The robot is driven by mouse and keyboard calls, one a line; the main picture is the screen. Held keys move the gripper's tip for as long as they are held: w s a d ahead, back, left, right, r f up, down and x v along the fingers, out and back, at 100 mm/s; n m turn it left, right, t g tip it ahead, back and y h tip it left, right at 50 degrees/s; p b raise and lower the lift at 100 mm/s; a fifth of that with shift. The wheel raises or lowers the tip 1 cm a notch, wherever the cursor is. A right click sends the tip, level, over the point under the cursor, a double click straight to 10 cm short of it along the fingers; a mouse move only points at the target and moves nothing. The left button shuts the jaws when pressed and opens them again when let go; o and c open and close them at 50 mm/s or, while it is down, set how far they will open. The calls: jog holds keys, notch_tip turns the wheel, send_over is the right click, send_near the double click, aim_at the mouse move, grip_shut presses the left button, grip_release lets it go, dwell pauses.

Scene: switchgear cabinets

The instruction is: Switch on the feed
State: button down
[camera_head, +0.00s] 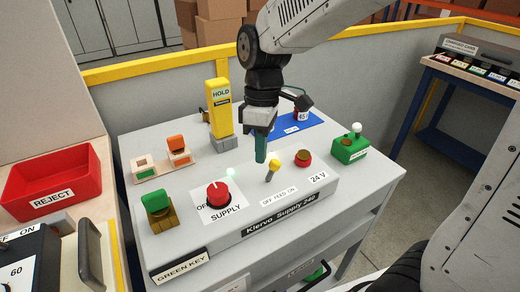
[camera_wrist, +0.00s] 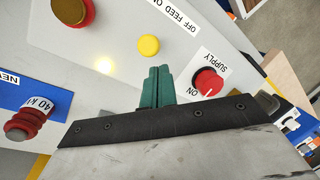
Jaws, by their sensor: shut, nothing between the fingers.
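The feed switch is a small lever with a yellow ball tip (camera_head: 274,166), standing behind the "OFF FEED ON" label on the sloped grey panel (camera_head: 325,186). I cannot tell for sure which side it leans to. The yellow tip also shows in the wrist view (camera_wrist: 148,45), beyond my fingertips. My gripper (camera_head: 261,158) points down just left of and behind the lever, apart from it as far as I see. Its green fingers (camera_wrist: 157,72) are together and empty. The red "SUPPLY" knob (camera_head: 217,194) is left of the lever, and at the right in the wrist view (camera_wrist: 207,82).
A yellow "HOLD" post (camera_head: 218,105) stands behind. A green box with a white-tipped lever (camera_head: 350,148) is at right, a green key block (camera_head: 158,208) at front left. A red reject bin (camera_head: 52,183) stands far left.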

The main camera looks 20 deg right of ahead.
jog(key=shift+r, duration=0.1)
jog(key=shift+r, duration=0.7)
jog(key=shift+w+a+r, duration=0.1)
jog(key=shift+w+a, duration=0.1)
jog(key=shift+a, duration=0.05)
jog(key=w+a+v, duration=0.1)
jog(key=w+v, duration=0.1)
jog(key=v, duration=0.9)
jog(key=shift+d, duration=0.1)
